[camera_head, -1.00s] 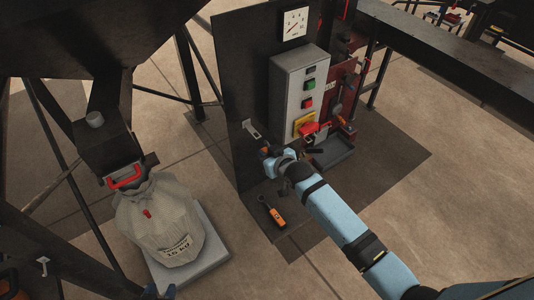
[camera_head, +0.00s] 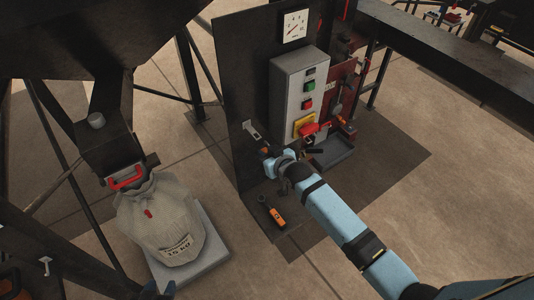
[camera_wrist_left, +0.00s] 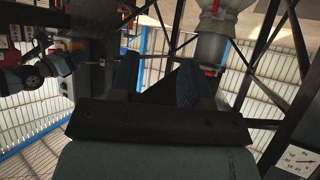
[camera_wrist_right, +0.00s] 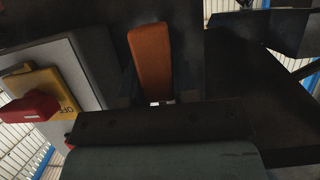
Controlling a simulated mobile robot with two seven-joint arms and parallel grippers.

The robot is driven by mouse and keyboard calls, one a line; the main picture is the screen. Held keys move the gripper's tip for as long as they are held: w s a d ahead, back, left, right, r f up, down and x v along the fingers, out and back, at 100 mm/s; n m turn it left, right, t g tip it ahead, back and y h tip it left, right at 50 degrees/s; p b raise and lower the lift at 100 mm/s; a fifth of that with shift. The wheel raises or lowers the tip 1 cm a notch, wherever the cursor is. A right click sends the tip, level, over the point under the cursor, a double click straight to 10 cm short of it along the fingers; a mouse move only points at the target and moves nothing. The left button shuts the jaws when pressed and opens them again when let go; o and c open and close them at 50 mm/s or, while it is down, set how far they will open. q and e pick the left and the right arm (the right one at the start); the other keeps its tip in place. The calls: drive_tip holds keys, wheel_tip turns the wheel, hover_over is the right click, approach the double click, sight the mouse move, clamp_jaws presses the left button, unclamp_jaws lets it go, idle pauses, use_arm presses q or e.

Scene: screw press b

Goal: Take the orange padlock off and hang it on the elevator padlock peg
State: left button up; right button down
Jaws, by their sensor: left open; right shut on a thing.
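My right gripper (camera_head: 270,157) is at the dark upright panel, below and left of the grey control box. It is shut on the orange padlock (camera_wrist_right: 151,62), whose body stands between the fingers in the right wrist view. Its shackle is not clearly visible. A pale metal bracket (camera_head: 252,130), which may be the padlock peg, sticks out of the panel just above and left of the gripper. I cannot tell whether the padlock touches it. My left gripper (camera_wrist_left: 166,88) is open and empty, away from the panel; the head view shows little of it at the bottom edge.
The grey control box (camera_head: 287,95) carries buttons and a yellow switch plate (camera_head: 304,122) with a red part. An orange-and-black tool (camera_head: 274,213) lies below my right gripper. A sack (camera_head: 160,222) stands on a pale platform (camera_head: 206,262) at left, among dark frame struts.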

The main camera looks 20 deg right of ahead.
drive_tip(key=shift+w+a, duration=0.25)
drive_tip(key=shift+w, duration=0.35)
drive_tip(key=shift+w+a, duration=0.1)
drive_tip(key=shift+w, duration=0.2)
drive_tip(key=shift+w+a+b, duration=0.1)
drive_tip(key=shift+w+b, duration=0.2)
drive_tip(key=shift+w, duration=0.2)
use_arm(q)
drive_tip(key=shift+w+f, duration=0.2)
drive_tip(key=shift+f, duration=0.1)
drive_tip(key=shift+s+r, duration=0.1)
drive_tip(key=shift+s, duration=0.2)
drive_tip(key=shift+s, duration=0.25)
